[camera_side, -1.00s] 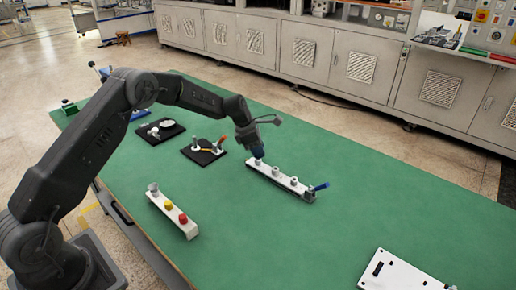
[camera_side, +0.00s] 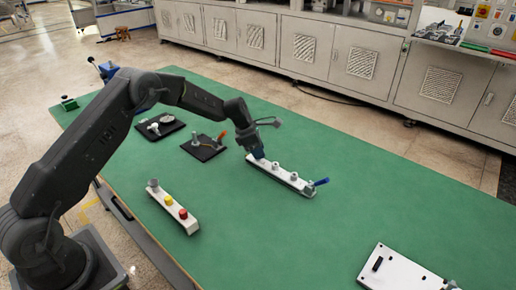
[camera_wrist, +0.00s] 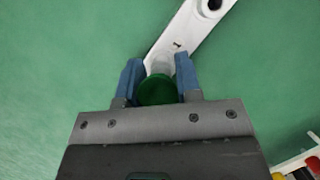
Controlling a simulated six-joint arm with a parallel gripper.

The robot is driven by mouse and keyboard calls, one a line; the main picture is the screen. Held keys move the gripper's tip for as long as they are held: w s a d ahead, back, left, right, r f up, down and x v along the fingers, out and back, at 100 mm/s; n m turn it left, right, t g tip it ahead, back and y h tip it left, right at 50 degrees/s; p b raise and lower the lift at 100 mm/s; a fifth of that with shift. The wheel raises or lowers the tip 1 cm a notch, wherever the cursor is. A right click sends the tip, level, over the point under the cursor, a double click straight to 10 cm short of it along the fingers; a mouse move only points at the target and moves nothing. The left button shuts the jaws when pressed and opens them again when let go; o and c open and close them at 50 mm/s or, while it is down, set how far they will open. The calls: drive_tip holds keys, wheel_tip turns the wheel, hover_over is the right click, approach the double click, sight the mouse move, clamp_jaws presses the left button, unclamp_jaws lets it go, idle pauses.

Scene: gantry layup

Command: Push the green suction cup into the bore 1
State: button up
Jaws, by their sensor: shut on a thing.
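My gripper (camera_wrist: 157,70) has its two blue fingers shut on the green suction cup (camera_wrist: 157,91). The cup has a dark green round top, and a pale stem shows beyond it between the fingers. In the wrist view, they are over the near end of a white bar (camera_wrist: 180,37), just beyond a small mark that looks like a 1. In the side view, my gripper (camera_side: 258,155) is at the left end of this white bar (camera_side: 270,168). The fingers hide the cup there. Bore 1 is hidden under the grip; I cannot tell how deep the cup sits.
A white rack (camera_side: 185,220) with a grey, a yellow and a red cup lies nearer the arm. Two black plates (camera_side: 205,152) with parts lie to the left. A blue-handled piece (camera_side: 319,183) is at the bar's right end. A white plate (camera_side: 400,270) lies front right. The green table is otherwise mostly clear.

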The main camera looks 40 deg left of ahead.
drive_tip(key=shift+f, duration=0.25)
drive_tip(key=o, duration=1.1)
drive_tip(key=v, duration=1.4)
drive_tip(key=shift+f, duration=0.1)
